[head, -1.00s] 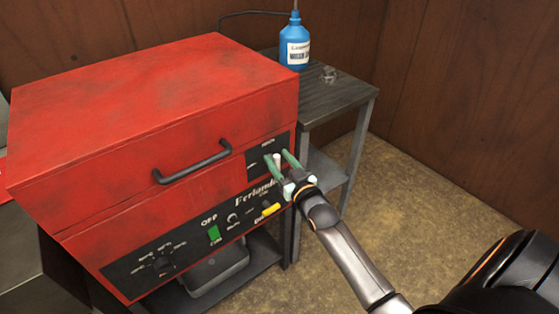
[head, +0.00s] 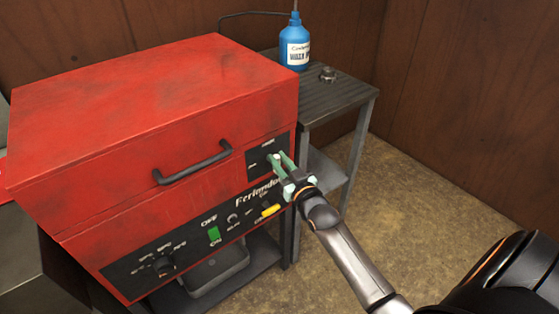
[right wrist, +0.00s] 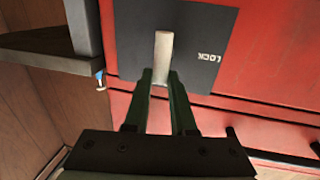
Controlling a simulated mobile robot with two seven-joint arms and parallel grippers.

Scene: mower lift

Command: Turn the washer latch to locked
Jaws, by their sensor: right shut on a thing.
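The washer latch is a pale bar on a dark plate (head: 256,166) at the right of the red washer's (head: 150,110) front. In the right wrist view the latch (right wrist: 163,45) stands upright in the picture, with a lock label (right wrist: 208,57) to its right. My right gripper (head: 278,157) is shut on the latch, with its green fingers on either side. The fingers hide most of the latch in the head view. My left gripper is not in view.
A black handle (head: 193,163) is on the washer's front, above a control panel with a green switch (head: 214,234) and a yellow one (head: 270,210). A grey side table (head: 340,95) at right holds a blue bottle (head: 294,42). Bare floor lies right of it.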

